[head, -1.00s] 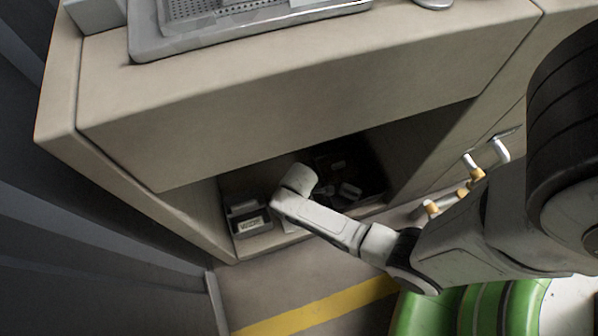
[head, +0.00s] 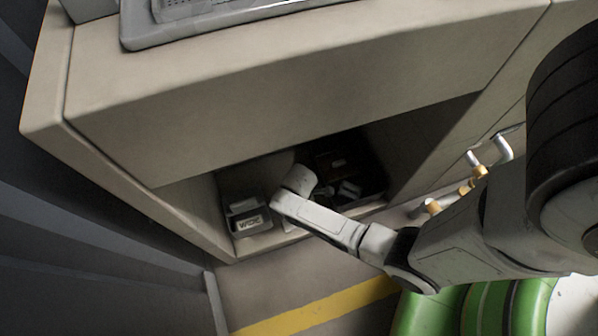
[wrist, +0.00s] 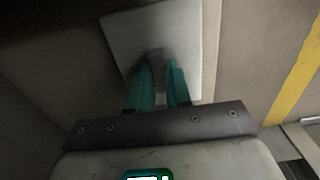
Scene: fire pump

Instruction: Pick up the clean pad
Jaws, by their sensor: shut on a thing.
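In the wrist view, a pale, flat, square-cornered pad (wrist: 180,28) lies at the fingertips. My gripper (wrist: 157,66) has two teal fingers close together, shut on a darker grey part between them that overlaps the pad. I cannot tell whether this grey part is a grip on the pad or a shadow. In the head view, my wrist reaches into the low cabinet opening and hides the fingers. A pale sliver shows under my arm there, too covered to identify.
The cabinet (head: 290,115) overhangs the opening. A grey labelled box (head: 249,222) stands left of my wrist inside. A dark tray (head: 372,190) with small items is on the right. Brass-coloured fittings (head: 433,206) stick out right of the opening. A yellow floor stripe (head: 310,309) runs in front.

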